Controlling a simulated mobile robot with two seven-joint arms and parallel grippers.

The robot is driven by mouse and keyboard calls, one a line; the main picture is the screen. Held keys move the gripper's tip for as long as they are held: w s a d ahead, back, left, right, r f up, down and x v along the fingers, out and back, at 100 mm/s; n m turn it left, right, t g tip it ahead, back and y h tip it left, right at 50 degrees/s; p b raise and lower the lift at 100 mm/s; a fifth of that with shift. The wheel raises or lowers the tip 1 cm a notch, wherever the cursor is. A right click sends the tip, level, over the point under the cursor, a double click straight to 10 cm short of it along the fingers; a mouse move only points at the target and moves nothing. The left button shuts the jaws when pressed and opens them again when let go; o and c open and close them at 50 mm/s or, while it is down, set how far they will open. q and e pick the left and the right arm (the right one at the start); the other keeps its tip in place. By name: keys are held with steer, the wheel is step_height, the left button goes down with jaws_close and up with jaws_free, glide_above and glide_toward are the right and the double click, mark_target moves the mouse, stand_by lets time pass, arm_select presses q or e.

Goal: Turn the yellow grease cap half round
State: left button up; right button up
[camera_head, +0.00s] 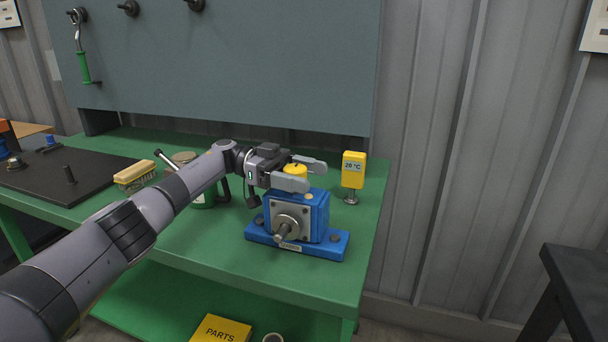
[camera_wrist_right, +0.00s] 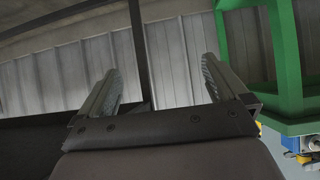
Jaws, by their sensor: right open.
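The yellow grease cap (camera_head: 295,169) sits on top of a blue housing (camera_head: 310,212) on the green bench. My left gripper (camera_head: 309,175) reaches in from the left at cap height, with one finger on the near side of the cap and one on the far side. The near finger hides the cap's lower part. I cannot tell whether the fingers press on the cap or stand just clear of it. My right gripper (camera_wrist_right: 163,72) shows in the right wrist view with its fingers wide apart and nothing between them, away from the bench.
The green bench (camera_head: 208,250) is clear in front. A dark stand (camera_head: 570,280) is at right.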

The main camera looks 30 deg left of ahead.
mark_target(287, 171)
arm_select(q)
steer(key=shift+s+a+f+b, duration=0.1)
steer(key=shift+a+b, duration=0.7)
steer(key=shift+a, duration=1.05)
steer(key=shift+s+a, duration=0.1)
steer(key=shift+a, duration=0.3)
steer(key=b, duration=0.2)
steer(key=a+b, duration=0.1)
steer(key=shift+a+f+b, duration=0.1)
steer(key=shift+f+b, duration=0.15)
steer(key=shift+b, duration=0.1)
steer(key=shift+a+b, duration=0.2)
steer(key=shift+b, duration=0.3)
steer(key=shift+a+r+b, duration=0.15)
steer(key=shift+a+b, duration=0.1)
steer(key=shift+b, duration=0.4)
steer(key=shift+s+a+r+b, duration=0.1)
steer(key=shift+s+a+b, duration=0.1)
steer(key=shift+b, duration=0.15)
arm_select(e)
steer(key=f, duration=0.2)
steer(key=a+f, duration=0.1)
steer(key=w+f, duration=0.1)
steer(key=f, duration=0.1)
steer(key=shift+a+f, duration=0.15)
steer(key=shift+f, duration=0.15)
arm_select(q)
steer(key=shift+r, duration=0.15)
